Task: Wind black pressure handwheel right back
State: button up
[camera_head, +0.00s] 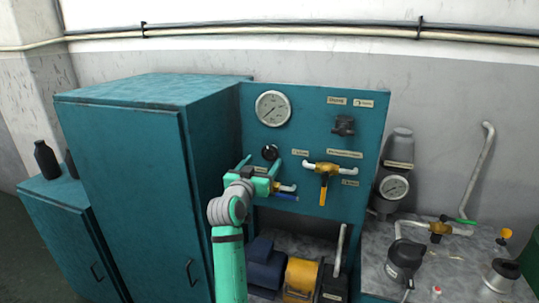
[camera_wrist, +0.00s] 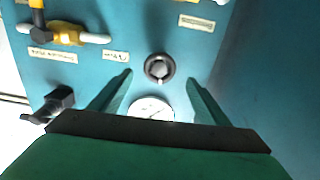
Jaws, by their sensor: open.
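A round black handwheel (camera_head: 270,152) sits on the teal panel below the large gauge. In the wrist view the same black handwheel (camera_wrist: 160,68) shows face on, with a raised grip bar across its middle. My gripper (camera_head: 261,162) is open in front of the panel at the handwheel. In the wrist view the fingertips of my gripper (camera_wrist: 159,77) stand to the left and right of the handwheel, with gaps on both sides. Nothing is held. I cannot tell how far the tips are from the panel.
The pressure gauge (camera_head: 273,108) is above the handwheel. A second black knob (camera_head: 344,125) is to the upper right. A brass valve with a yellow handle (camera_head: 324,183) is to the right, and a blue-handled valve (camera_head: 285,197) is just below my gripper. A tall teal cabinet (camera_head: 120,185) stands left.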

aim_at(269, 154)
jog(key=x, duration=0.8)
jog(key=shift+f, duration=0.1)
jog(key=shift+s, duration=0.1)
jog(key=c, duration=1)
